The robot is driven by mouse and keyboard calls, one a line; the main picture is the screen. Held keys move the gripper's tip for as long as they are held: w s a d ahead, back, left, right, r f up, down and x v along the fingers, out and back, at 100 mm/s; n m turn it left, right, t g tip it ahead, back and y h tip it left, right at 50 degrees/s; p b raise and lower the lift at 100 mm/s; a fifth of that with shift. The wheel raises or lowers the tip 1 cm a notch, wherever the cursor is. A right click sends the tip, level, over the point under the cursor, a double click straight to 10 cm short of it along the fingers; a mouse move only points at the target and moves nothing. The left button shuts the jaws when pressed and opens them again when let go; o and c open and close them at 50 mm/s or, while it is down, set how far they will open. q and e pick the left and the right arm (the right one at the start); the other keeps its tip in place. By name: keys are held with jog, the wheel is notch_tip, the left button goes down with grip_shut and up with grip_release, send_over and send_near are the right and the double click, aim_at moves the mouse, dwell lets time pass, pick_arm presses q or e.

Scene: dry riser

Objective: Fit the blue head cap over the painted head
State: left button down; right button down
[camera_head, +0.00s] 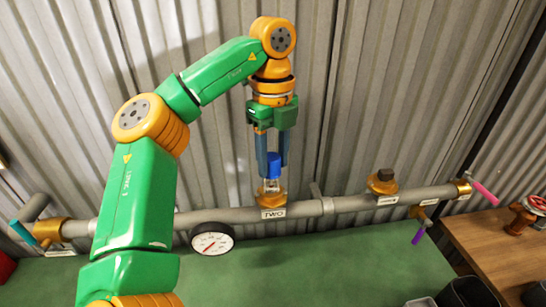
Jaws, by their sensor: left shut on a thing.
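My left gripper (272,178) comes down from above, its fingers pointing at the pipe, and is shut on the blue head cap (274,163). The cap is upright between the fingers, directly above the brass fitting (271,198) labelled TWO. A pale, shiny piece (271,186) shows between the cap and this fitting; I cannot tell whether the cap touches it or sits over it. Another brass fitting with a dark head (386,174) stands bare farther right on the pipe. I cannot tell from colour which head is the painted one. My right gripper is not in view.
A grey pipe (348,204) runs across a green surface (320,262) before a corrugated wall. A pressure gauge (212,239) hangs on it. Teal (22,231), pink (485,193) and purple (418,236) handles stick out near its ends. A wooden table with a red valve wheel (535,205) stands right.

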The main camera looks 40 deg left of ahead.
aim_at(273, 174)
pick_arm(q)
jog(key=shift+f+b, duration=1.5)
jog(key=shift+f, duration=0.35)
jog(key=shift+c, duration=1.4)
grip_release()
notch_tip(273, 174, up, 7)
jog(key=p, duration=0.4)
jog(key=shift+r, duration=0.15)
jog(key=shift+a, duration=0.1)
